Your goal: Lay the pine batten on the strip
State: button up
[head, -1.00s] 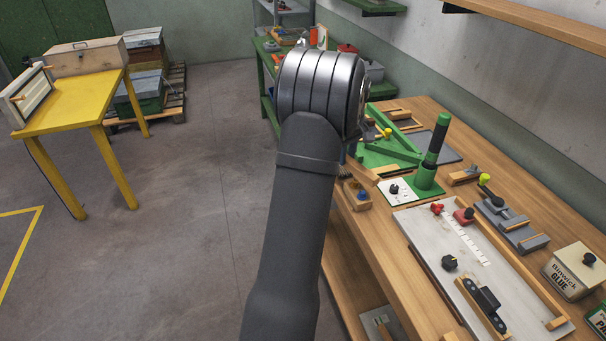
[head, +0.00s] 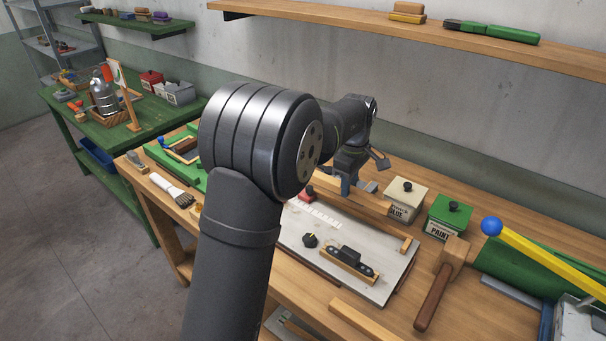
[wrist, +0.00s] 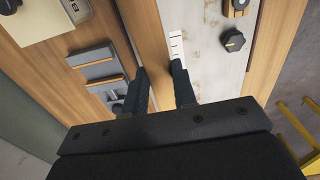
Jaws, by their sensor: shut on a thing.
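The pine batten (wrist: 148,35) is a long, light wooden bar. In the wrist view it runs between the two dark fingers of my gripper (wrist: 161,82), which is shut on it. In the head view the batten (head: 374,203) shows along the back edge of the pale board, partly hidden by my gripper (head: 355,187). A white strip with dark marks (head: 320,214) lies on the board just in front of the batten; it also shows in the wrist view (wrist: 176,45), close beside the batten. I cannot tell whether the batten touches the board.
A glue box (head: 405,200), green paint box (head: 447,217) and mallet (head: 441,285) stand to the right. A shelf (head: 340,33) hangs above.

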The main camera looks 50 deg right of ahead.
aim_at(369, 194)
jog(key=s, duration=0.5)
jog(key=shift+s+d, duration=0.25)
jog(key=shift+d, duration=0.1)
jog(key=shift+f, duration=4.3)
